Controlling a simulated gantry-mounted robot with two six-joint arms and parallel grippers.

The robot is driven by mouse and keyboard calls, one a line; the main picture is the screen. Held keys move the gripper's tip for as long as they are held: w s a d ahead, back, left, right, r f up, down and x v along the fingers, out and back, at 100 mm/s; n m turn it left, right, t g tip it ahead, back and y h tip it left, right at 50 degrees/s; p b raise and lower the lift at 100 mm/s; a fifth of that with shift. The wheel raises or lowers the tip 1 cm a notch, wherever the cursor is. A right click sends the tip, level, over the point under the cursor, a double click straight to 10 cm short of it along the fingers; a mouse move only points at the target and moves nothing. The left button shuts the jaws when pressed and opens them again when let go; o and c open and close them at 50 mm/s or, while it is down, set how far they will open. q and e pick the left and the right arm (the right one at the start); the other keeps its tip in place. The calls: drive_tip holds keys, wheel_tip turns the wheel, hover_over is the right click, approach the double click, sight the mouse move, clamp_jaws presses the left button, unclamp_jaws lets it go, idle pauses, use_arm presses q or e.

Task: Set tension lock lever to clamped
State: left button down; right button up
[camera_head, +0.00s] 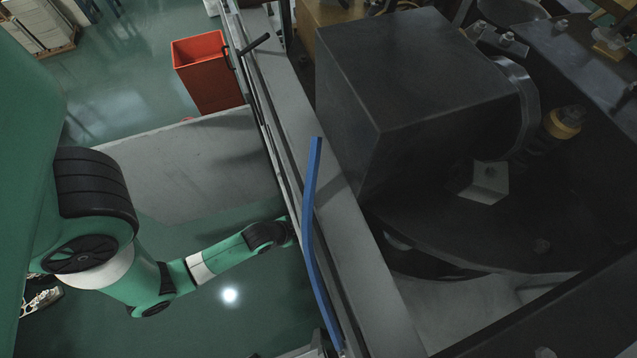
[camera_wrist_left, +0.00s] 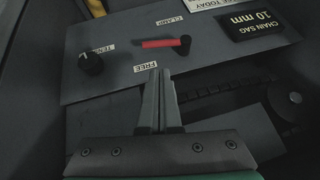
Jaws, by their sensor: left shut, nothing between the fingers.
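In the left wrist view, the tension lock lever (camera_wrist_left: 162,43) has a red bar and a black round end at its right. It sits on a dark grey panel (camera_wrist_left: 225,62), lying roughly level between the CLAMP label (camera_wrist_left: 170,20) above and the FREE label (camera_wrist_left: 145,67) below. My left gripper (camera_wrist_left: 159,76) is shut and empty. Its fingertips are just below the red bar in the picture, near the FREE label; I cannot tell the exact gap in depth. In the head view my left arm reaches to the machine's edge, and its gripper is hidden there. My right gripper is not in view.
A black knob (camera_wrist_left: 92,63) with a TENS label is left of the lever. A chain sag sign (camera_wrist_left: 251,20) is at upper right. In the head view, a blue bar (camera_head: 312,230) runs along the machine edge, and a red bin (camera_head: 205,75) stands on the floor.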

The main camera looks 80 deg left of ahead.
use_arm(q)
drive_tip(key=b+x, duration=0.5)
drive_tip(key=x, duration=0.5)
